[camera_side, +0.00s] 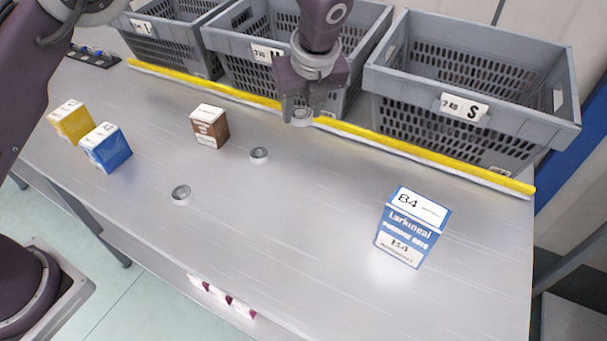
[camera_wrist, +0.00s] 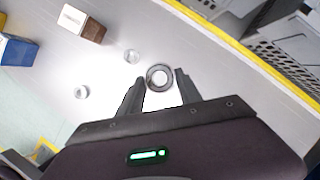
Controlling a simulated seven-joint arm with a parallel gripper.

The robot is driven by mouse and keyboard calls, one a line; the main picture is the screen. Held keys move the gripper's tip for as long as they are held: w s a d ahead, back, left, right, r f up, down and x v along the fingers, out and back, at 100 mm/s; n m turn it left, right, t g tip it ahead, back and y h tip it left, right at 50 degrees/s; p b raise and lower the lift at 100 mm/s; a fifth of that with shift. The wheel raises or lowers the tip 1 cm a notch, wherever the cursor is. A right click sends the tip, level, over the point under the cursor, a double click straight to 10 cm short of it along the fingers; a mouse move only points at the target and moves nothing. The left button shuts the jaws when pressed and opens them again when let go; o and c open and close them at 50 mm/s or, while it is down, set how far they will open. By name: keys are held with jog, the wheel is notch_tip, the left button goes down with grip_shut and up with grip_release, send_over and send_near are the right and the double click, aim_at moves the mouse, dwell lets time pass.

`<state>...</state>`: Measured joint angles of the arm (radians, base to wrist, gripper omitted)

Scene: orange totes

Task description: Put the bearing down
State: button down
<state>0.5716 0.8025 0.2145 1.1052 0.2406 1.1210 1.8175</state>
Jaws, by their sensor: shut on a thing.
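My gripper (camera_side: 300,113) is near the yellow strip, in front of the middle grey crate. It is shut on a silver ring-shaped bearing (camera_side: 302,117). In the wrist view the bearing (camera_wrist: 160,77) sits between the two fingertips (camera_wrist: 162,80). I cannot tell whether it touches the table. Two more bearings lie flat on the metal table: one (camera_side: 258,155) to the lower left of the gripper and one (camera_side: 181,194) further left and nearer the front edge. Both also show in the wrist view, at the left.
Grey perforated crates stand along the back behind a yellow strip (camera_side: 430,154); the right crate (camera_side: 480,75) is marked S. A brown box (camera_side: 210,127), a yellow box (camera_side: 71,121) and a blue box (camera_side: 106,147) stand left. A blue-white box (camera_side: 412,227) stands right. The table's middle is clear.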

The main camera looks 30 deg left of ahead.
aim_at(303, 174)
jog(key=f, duration=1.5)
jog(key=shift+s+d, duration=0.15)
jog(key=shift+d, duration=0.25)
jog(key=shift+f, duration=0.15)
jog(key=c, duration=0.8)
grip_release()
jog(key=v, duration=1.2)
jog(key=shift+a, duration=0.1)
jog(key=shift+r, duration=0.25)
